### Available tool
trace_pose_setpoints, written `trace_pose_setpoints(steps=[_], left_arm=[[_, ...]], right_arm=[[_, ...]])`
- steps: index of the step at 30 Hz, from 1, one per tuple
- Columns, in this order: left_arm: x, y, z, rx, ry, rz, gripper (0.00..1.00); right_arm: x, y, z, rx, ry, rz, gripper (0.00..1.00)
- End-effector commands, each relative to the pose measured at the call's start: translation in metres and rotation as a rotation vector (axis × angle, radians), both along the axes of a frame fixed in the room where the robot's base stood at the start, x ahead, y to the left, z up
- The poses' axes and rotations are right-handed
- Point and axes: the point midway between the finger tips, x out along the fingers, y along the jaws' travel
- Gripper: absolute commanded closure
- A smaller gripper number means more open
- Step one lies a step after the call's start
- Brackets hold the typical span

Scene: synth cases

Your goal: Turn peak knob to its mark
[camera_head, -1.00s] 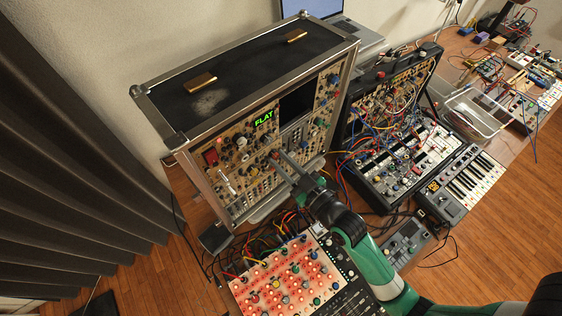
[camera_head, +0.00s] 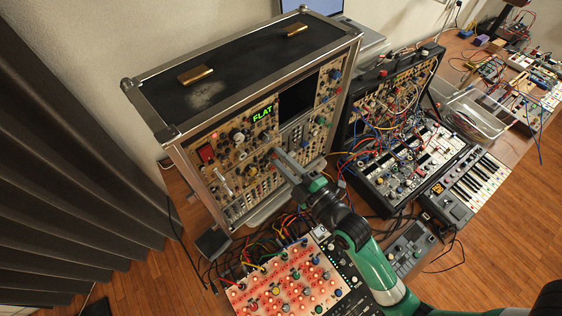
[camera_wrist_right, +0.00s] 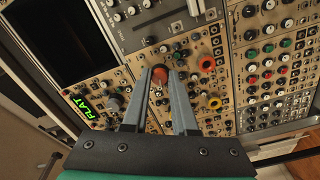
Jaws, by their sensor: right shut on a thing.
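My right gripper (camera_head: 275,154) reaches up to the front panel of the tall synth case (camera_head: 152,112). In the right wrist view, its two grey fingers (camera_wrist_right: 159,76) are closed around a knob (camera_wrist_right: 159,73) with a reddish-orange cap. The fingers hide the knob's sides, and I cannot make out its pointer, its mark or a label. A small display (camera_head: 262,114) on the panel reads FLAT in green; it also shows in the right wrist view (camera_wrist_right: 84,108). My left gripper is not in view.
Other knobs and jacks crowd the panel around the fingers, with red and yellow sockets (camera_wrist_right: 207,64) close by. A lit red-orange panel (camera_head: 285,283) and patch cables lie below the arm. A second patched synth case (camera_head: 405,160) and a small keyboard (camera_head: 470,182) stand to the right.

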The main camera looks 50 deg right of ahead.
Motion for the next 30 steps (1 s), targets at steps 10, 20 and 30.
trace_pose_setpoints(steps=[10, 20, 30], left_arm=[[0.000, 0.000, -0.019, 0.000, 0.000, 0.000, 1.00], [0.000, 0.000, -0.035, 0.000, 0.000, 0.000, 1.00], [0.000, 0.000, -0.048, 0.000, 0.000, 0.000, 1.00]], right_arm=[[0.000, 0.000, -0.001, -0.325, 0.031, -0.001, 1.00], [0.000, -0.001, -0.001, -0.634, 0.063, -0.001, 1.00], [0.000, -0.001, 0.000, -0.893, 0.090, -0.001, 1.00]])
